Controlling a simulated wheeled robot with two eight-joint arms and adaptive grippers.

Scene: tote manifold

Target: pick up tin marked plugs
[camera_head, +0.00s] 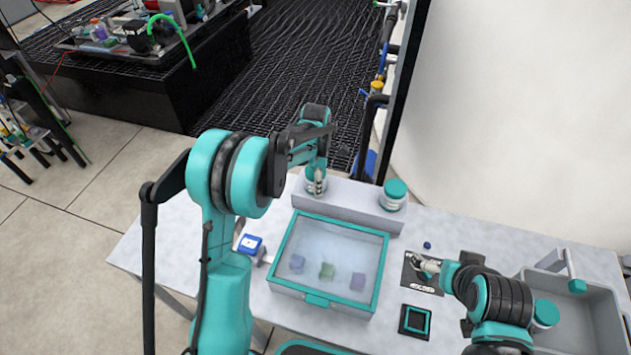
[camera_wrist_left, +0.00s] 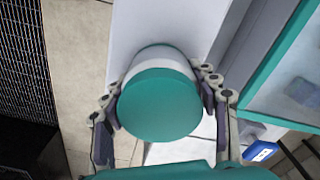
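A white tin with a teal lid (camera_wrist_left: 160,104) stands between the two fingers of my left gripper (camera_wrist_left: 163,92) in the left wrist view. The fingertips lie close against both sides; whether they press on it I cannot tell. In the head view my left gripper (camera_head: 316,182) is at the left end of a grey raised shelf (camera_head: 350,205), mostly covering this tin. A second teal-lidded tin (camera_head: 393,195) stands at the shelf's right end. A third teal lid (camera_head: 546,312) shows beside my right arm. No readable "plugs" marking shows. My right gripper (camera_head: 422,265) is low over a black plate.
A clear-topped teal-rimmed case (camera_head: 377,289) with several small blocks lies in front of the shelf. A blue-topped box (camera_head: 250,246) is at its left. The black plate (camera_head: 427,284), a teal square frame (camera_head: 416,321) and a grey tote (camera_head: 597,318) are to the right.

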